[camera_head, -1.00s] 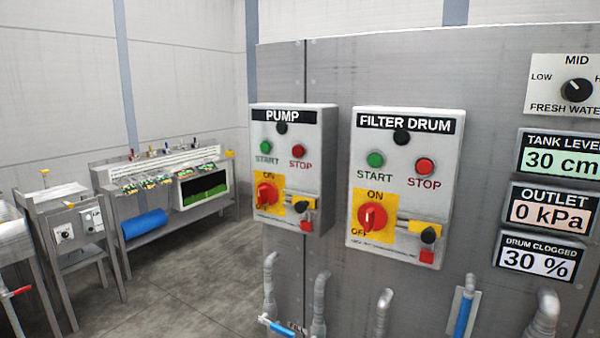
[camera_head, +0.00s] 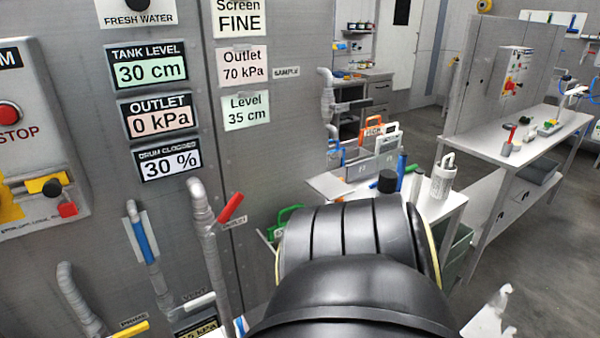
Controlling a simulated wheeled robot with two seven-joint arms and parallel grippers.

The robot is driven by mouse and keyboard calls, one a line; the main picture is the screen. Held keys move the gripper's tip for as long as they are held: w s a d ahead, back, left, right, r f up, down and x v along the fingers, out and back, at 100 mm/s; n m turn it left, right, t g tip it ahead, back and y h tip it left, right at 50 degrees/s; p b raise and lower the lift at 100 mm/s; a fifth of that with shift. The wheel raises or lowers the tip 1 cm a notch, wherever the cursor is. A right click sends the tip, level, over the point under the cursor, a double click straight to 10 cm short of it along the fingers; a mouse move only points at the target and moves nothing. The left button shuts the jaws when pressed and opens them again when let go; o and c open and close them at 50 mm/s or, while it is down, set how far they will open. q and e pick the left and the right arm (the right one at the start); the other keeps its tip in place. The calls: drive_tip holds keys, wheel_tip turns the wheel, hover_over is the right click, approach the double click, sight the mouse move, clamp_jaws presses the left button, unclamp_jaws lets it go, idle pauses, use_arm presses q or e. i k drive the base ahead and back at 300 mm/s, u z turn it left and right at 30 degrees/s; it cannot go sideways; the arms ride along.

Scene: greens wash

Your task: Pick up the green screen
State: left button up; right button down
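A green handled frame (camera_head: 288,218), which looks like the green screen, shows low beside the grey panel wall. My large black arm link hides most of it, so I cannot tell what it rests on. An orange-handled screen (camera_head: 373,128) and a white-handled screen (camera_head: 388,138) stand upright in a grey rack (camera_head: 374,166) on a white table behind the arm. My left gripper is out of view. No fingers of my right gripper can be made out.
The grey panel (camera_head: 255,150) with labels, pipes and a red-handled valve (camera_head: 231,207) fills the left. A white canister (camera_head: 442,177) stands on the white table (camera_head: 432,207). A long bench (camera_head: 530,135) stands at the right. Grey floor (camera_head: 555,260) is open at lower right.

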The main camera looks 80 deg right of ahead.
sight(275, 234)
drive_tip(key=z, duration=4.35)
drive_tip(key=i, duration=0.85)
drive_tip(key=u, duration=3.25)
